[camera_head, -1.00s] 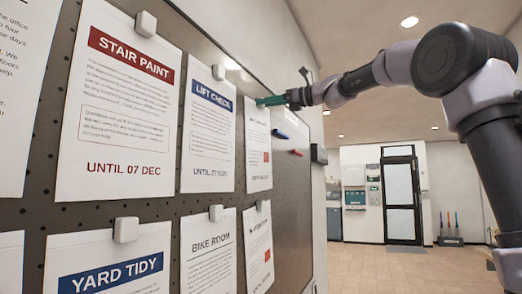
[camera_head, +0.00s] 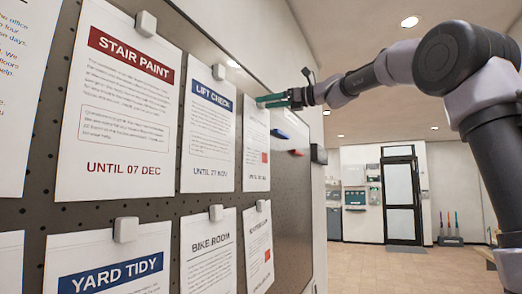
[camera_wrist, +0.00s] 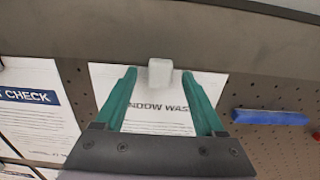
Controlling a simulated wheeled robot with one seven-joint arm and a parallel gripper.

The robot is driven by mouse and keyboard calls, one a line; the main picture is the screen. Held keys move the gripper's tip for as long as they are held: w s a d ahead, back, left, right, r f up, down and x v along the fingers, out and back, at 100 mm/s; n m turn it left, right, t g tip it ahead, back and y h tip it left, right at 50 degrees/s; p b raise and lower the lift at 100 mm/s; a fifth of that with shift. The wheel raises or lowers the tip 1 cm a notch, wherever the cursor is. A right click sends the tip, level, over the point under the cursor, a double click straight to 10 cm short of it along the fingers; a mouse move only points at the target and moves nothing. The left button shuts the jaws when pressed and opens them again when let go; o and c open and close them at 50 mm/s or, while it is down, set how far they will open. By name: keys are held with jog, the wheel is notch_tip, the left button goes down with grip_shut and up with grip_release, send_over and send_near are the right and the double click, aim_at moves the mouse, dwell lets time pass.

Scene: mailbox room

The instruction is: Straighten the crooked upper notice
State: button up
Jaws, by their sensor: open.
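The upper notice (camera_head: 257,155) is a white sheet at the far end of the board's top row. The wrist view shows its heading, partly hidden, reading "NDOW WAS" (camera_wrist: 157,107); the sheet looks close to level there. A pale block-shaped magnet (camera_wrist: 160,73) sits at its top edge. My gripper (camera_head: 272,100) is at the sheet's top in the head view. In the wrist view its green fingers (camera_wrist: 159,77) are open, one on each side of the magnet, with gaps between. They cover parts of the sheet's sides.
The Lift Check notice (camera_head: 208,135) hangs just left. A blue marker-like bar (camera_wrist: 270,117) and a red one (camera_head: 297,153) are on the board to the right. The board's frame (camera_wrist: 220,30) runs close above the magnet. Open floor (camera_head: 400,265) lies to the right.

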jog(key=v, duration=1)
jog(key=s+d+f+n+h, duration=0.5)
jog(key=s+d+f+n, duration=0.1)
jog(key=f, duration=0.7)
jog(key=s+d+f+n+h, duration=0.5)
jog(key=s+f, duration=0.5)
jog(key=f, duration=0.3)
jog(key=s+d+f+n+t+h, duration=0.1)
jog(key=s+d+f+n+h, duration=0.4)
jog(key=f, duration=0.8)
jog(key=s+d+n, duration=0.2)
jog(key=s+d, duration=0.1)
jog(key=d, duration=0.1)
jog(key=shift+s+d, duration=0.3)
jog(key=shift+d, duration=0.05)
